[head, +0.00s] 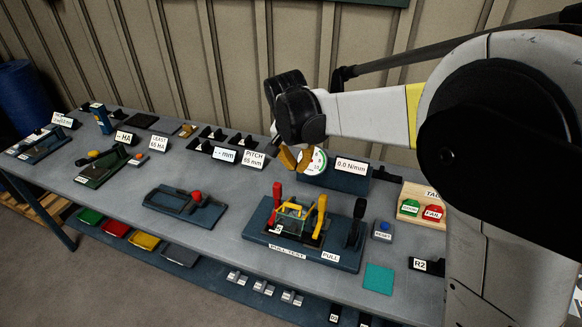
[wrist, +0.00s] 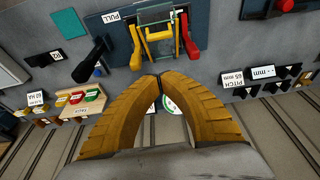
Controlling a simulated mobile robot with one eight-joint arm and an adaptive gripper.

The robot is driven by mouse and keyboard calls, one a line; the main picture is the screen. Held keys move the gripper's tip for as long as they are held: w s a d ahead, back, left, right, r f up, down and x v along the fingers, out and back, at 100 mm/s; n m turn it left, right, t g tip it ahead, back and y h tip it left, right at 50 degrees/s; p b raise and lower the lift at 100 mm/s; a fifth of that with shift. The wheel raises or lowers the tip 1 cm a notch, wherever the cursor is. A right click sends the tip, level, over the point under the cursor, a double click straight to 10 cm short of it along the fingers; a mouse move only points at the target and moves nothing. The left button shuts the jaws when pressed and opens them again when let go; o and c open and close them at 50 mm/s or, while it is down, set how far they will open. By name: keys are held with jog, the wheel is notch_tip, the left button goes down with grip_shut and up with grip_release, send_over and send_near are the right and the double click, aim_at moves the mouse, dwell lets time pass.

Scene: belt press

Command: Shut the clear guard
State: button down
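The clear guard (head: 290,211) is a see-through panel with greenish edges on the blue PULL TEST fixture (head: 264,236). It sits between a red lever (head: 277,195) and yellow upright parts (head: 321,212). I cannot tell for sure how far open it stands. My gripper (head: 296,158) is above and behind the fixture, in front of the dial gauge (head: 316,165). In the wrist view its ochre fingertips (wrist: 158,78) meet, with nothing seen between them, apart from the guard.
A black lever (head: 355,223) marked PULL stands at the fixture's right. A blue RESET button (head: 383,228), teal pad (head: 378,278) and tray with green and red buttons (head: 412,208) lie farther right. A block with a red knob (head: 186,207) is left. Bare bench lies between.

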jog(key=b, duration=0.2)
send_over(295, 205)
jog(key=w+d, duration=0.1)
jog(key=w, duration=0.2)
notch_tip(295, 205, down, 9)
jog(key=f, duration=0.1)
jog(key=s+f, duration=0.1)
jog(key=f, duration=0.1)
jog(key=shift+s+a+f, duration=0.2)
jog(key=shift+s, duration=0.1)
jog(key=shift+s+f, duration=0.15)
jog(key=shift+f, duration=0.25)
jog(key=shift+s, duration=0.1)
jog(key=shift+s+a+f+t+b, duration=0.2)
jog(key=shift+s+f+t+b, duration=0.2)
jog(key=shift+b, duration=0.25)
